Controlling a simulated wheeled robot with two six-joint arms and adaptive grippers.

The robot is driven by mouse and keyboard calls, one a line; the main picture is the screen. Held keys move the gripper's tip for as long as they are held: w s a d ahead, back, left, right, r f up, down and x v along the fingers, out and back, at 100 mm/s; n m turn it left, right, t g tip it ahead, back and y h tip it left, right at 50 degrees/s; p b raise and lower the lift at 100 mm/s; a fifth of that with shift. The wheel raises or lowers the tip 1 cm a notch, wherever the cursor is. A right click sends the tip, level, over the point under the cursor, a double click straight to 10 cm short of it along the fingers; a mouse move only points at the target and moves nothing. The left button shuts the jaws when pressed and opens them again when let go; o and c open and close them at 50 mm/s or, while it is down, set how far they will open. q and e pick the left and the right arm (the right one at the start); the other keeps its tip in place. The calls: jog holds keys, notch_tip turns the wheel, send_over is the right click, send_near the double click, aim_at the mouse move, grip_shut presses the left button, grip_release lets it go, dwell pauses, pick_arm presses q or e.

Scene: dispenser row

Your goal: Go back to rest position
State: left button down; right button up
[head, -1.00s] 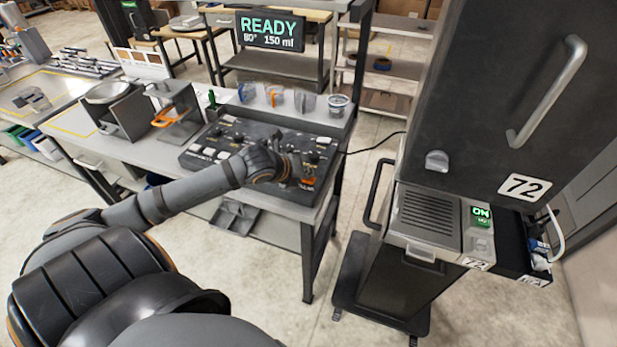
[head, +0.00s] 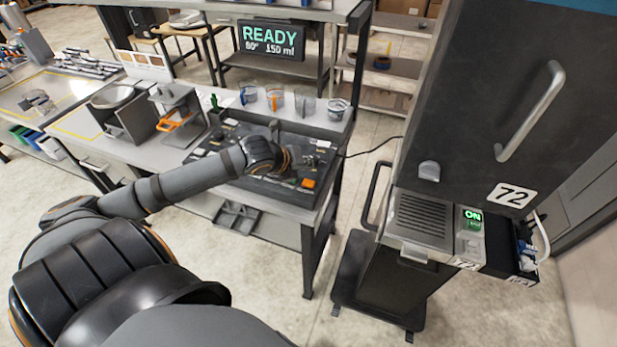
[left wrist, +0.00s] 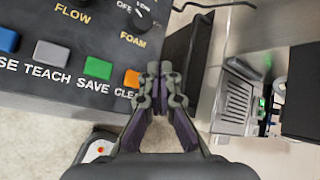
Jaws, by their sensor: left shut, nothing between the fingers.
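My left arm reaches in from the left over the black control panel (head: 272,187). My left gripper (head: 312,160) is above the panel's right part, near the orange button (head: 308,183). In the left wrist view the gripper (left wrist: 160,78) is shut and empty, its fingertips together just right of the orange CLEAR button (left wrist: 132,78). The green SAVE button (left wrist: 97,68), grey TEACH button (left wrist: 51,54) and blue button (left wrist: 8,40) sit in a row to the left. I cannot tell the exact gap to the panel. My right gripper is out of view.
Several cups (head: 276,97) stand behind the panel, under a display (head: 271,39) reading READY, 80°, 150 ml. A dark dispenser (head: 480,110) marked 72, with a green ON light (head: 472,214), stands at right. Open floor (head: 270,290) lies in front of the table.

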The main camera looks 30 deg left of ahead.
pick_arm(q)
jog(key=shift+r, duration=0.55)
